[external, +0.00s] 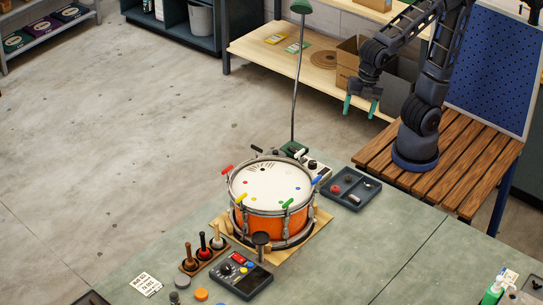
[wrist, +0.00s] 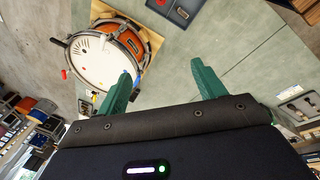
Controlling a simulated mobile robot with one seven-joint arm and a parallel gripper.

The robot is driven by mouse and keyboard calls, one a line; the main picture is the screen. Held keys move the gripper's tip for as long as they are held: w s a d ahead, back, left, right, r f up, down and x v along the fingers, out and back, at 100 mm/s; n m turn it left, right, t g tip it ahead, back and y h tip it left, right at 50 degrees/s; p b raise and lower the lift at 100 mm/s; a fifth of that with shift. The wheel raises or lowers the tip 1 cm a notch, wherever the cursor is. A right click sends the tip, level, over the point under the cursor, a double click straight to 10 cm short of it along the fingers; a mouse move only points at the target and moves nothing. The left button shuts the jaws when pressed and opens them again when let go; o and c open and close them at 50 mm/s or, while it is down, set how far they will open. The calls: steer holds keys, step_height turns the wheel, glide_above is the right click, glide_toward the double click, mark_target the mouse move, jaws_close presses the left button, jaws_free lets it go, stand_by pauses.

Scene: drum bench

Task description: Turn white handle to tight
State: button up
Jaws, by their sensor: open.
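An orange drum (external: 268,224) with a white head stands on a wooden board (external: 318,224) on the bench. Colored handles sit around its rim. The white handle (external: 299,154) is at the far right of the rim, between the black handle (external: 257,149) and the blue handle (external: 316,180). My gripper (external: 360,107) is open and empty, high up and well apart from the drum, to its upper right. In the wrist view the green fingers (wrist: 160,75) are spread, with the drum (wrist: 132,43) beyond the left finger.
A dark tray (external: 351,201) with small parts lies right of the drum. A tall green-topped stand (external: 297,80) rises behind it. A mallet rack (external: 204,252) and a dark device (external: 240,275) are in front. The bench's right part is mostly clear.

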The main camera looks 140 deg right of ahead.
steer(key=w+d+f+n+g, duration=0.1)
steer(key=w+d+f+n, duration=0.2)
steer(key=w+d+n, duration=0.35)
steer(key=n+g+y, duration=0.1)
steer(key=n, duration=0.2)
glide_toward(300, 152)
step_height(300, 152, down, 10)
steer(key=shift+w+f, duration=0.1)
steer(key=shift+f, duration=0.05)
steer(key=shift+c, duration=0.4)
steer(key=c, duration=0.9)
steer(key=shift+m, duration=0.25)
